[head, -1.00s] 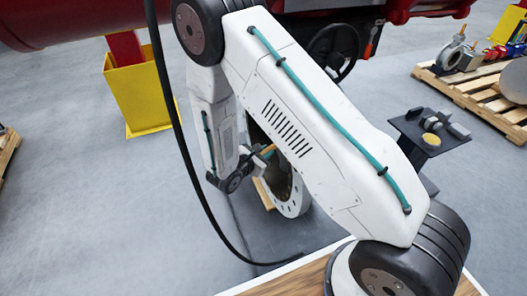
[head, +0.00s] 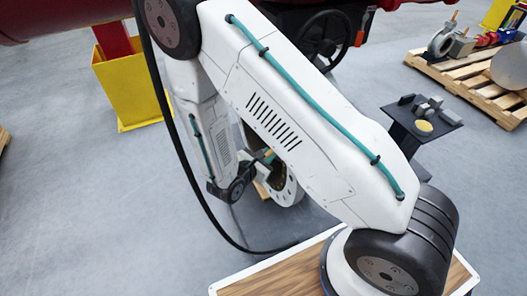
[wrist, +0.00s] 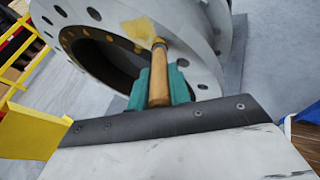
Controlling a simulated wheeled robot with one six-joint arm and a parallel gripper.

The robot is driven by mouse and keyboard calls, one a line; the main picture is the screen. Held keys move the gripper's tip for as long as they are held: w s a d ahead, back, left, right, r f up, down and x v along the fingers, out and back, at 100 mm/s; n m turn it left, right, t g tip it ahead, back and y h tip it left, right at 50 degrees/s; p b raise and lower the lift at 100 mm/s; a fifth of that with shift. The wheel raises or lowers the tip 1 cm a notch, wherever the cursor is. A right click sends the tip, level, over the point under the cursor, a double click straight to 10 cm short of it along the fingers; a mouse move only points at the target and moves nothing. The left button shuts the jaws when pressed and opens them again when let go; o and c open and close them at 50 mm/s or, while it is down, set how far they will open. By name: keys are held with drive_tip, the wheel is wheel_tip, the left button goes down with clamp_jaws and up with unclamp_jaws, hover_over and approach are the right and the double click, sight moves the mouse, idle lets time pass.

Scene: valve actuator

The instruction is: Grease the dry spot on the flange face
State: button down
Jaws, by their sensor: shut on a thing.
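The pale flange (wrist: 205,72), a ring with bolt holes around a dark bore, fills the upper wrist view. It also shows in the head view (head: 289,188), partly behind my arm. A yellowish patch (wrist: 136,29) lies on the upper part of the flange face. My gripper (wrist: 161,82) has teal fingers shut on the wooden handle of a brush (wrist: 159,80). The brush points at the flange, its dark tip at the patch's right edge. I cannot tell whether it touches. In the head view my gripper (head: 268,157) is small and partly hidden by my arm.
A dark stand (head: 398,113) at right carries a round yellow-topped item (head: 424,127) and small grey blocks. A pallet (head: 462,66) with valve parts stands behind it. A yellow footing (head: 131,84) is at left. Grey floor is clear between.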

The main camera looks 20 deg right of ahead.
drive_tip(key=w, duration=0.7)
drive_tip(key=shift+w, duration=0.25)
idle(0.5)
drive_tip(key=shift+a, duration=3)
drive_tip(key=shift+a, duration=1.5)
